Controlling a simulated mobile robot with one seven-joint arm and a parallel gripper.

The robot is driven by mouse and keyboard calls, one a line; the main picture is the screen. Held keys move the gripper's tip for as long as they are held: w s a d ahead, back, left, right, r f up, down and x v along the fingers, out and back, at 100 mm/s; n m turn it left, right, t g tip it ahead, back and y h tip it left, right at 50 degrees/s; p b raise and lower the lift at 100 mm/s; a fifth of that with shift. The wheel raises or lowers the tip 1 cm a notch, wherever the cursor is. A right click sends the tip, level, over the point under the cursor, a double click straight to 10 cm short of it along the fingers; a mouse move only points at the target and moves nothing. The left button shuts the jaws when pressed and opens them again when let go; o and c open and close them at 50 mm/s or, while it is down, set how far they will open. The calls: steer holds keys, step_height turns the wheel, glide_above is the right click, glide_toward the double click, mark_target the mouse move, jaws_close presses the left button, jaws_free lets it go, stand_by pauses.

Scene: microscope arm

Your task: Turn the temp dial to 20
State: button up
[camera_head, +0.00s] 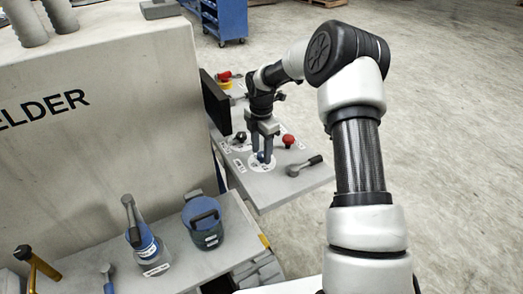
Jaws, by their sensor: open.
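A red knob (288,140), a black knob (240,137) and a lever (304,166) stand close around the dial. A black screen (215,103) rises behind left. A red and yellow button (224,79) sits at the far end. Open floor lies right.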

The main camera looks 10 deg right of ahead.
mark_target(261, 155)
step_height(261, 155, up, 18)
steer(key=shift+f, duration=0.25)
stand_by(0.3)
steer(key=s+r+m+t+h+p, duration=0.1)
steer(key=s+r+m+t, duration=0.2)
steer(key=s+r+m, duration=1.05)
steer(key=s+f+m+t+y+p, duration=0.1)
steer(key=s+m, duration=0.8)
steer(key=s, duration=1.1)
steer(key=shift+s+d+t, duration=0.35)
steer(key=shift+t, duration=0.45)
